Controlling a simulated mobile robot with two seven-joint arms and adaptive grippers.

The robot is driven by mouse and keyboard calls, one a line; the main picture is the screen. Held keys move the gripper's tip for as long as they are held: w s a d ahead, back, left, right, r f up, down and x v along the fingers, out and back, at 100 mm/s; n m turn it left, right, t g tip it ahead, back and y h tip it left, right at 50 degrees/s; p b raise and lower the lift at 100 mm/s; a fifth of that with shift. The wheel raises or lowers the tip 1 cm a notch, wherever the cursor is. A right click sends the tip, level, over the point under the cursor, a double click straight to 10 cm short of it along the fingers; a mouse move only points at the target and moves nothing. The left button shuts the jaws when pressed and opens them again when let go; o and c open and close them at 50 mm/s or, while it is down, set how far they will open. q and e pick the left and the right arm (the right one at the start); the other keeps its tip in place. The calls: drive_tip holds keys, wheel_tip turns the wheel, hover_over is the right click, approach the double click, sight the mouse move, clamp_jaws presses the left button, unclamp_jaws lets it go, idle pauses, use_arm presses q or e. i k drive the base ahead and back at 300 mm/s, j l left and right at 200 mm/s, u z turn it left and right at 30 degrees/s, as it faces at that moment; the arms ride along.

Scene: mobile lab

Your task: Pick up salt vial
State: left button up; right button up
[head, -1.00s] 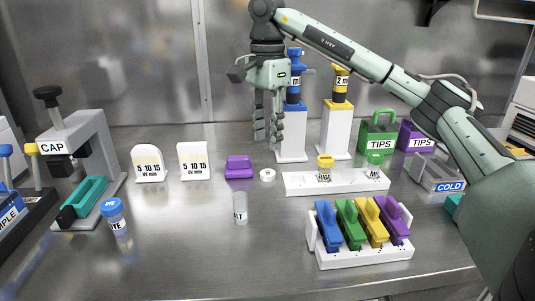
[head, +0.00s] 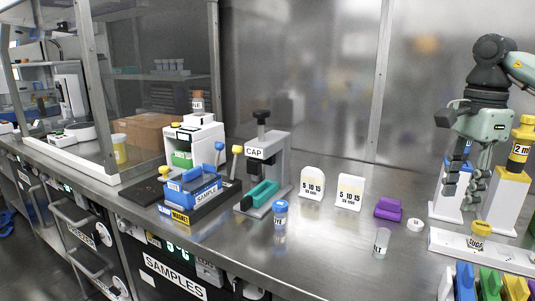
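The salt vial (head: 381,242) is a small clear vial with a partly readable label. It stands upright and uncapped on the steel bench, right of centre in the head view. My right gripper (head: 463,200) hangs pointing down above the back right of the bench, up and to the right of the vial and well apart from it. Its two fingers are apart with nothing between them. My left gripper is not in view.
A blue-capped vial (head: 280,216) stands to the left, before the CAP press (head: 266,158). A purple block (head: 388,209) and a white ring (head: 415,225) lie behind the salt vial. A white rack (head: 470,249) is at right. The bench around the vial is clear.

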sight(382, 242)
drive_tip(key=k, duration=1.15)
